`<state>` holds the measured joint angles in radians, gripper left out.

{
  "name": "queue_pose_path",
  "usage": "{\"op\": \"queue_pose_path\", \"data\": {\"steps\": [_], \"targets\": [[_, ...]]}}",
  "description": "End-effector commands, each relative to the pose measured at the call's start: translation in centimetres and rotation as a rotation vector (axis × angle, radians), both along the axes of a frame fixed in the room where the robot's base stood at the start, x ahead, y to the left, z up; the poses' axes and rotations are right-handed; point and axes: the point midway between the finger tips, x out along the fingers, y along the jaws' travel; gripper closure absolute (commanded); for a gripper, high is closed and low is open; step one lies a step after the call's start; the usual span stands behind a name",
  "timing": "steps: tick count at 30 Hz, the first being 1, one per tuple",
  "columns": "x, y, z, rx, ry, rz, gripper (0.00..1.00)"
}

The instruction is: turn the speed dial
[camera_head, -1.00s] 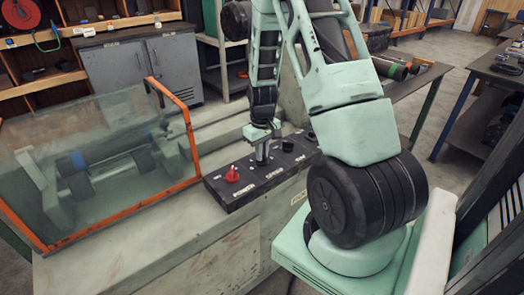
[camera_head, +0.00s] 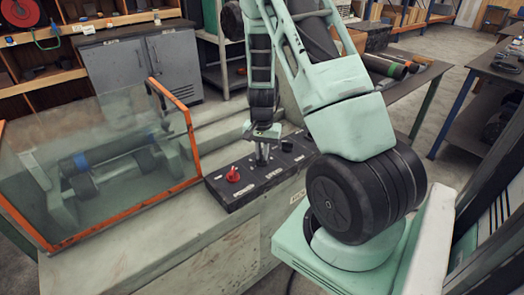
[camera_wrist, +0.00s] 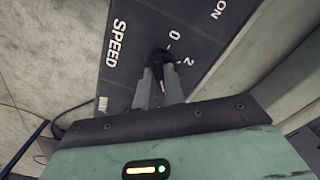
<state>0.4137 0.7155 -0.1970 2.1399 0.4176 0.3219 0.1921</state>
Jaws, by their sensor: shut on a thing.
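The black control panel (camera_head: 222,190) sits on the machine's pale bed, with white lettering on it. The speed dial (camera_wrist: 162,56) is a dark knob beside the word SPEED and the marks 0 and 2 in the wrist view. My gripper (camera_wrist: 162,68) is shut on the dial, its two grey fingers around the knob. In the head view my gripper (camera_head: 262,160) points down onto the panel and hides most of the dial. The dial's pointer cannot be made out clearly.
A red knob (camera_head: 233,174) stands on the panel left of my gripper, and a black knob (camera_head: 287,145) to its right. A clear guard with an orange frame (camera_head: 192,140) encloses rollers at the left. A grey cabinet (camera_head: 140,65) stands behind.

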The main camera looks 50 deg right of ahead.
Motion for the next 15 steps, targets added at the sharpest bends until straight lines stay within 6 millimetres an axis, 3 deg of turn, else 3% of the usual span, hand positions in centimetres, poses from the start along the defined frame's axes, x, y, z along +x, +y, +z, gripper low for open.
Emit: {"op": "queue_pose_path", "data": {"steps": [15], "targets": [[0.01,-0.01,0.18,-0.001,0.0,-0.454,1.0]]}}
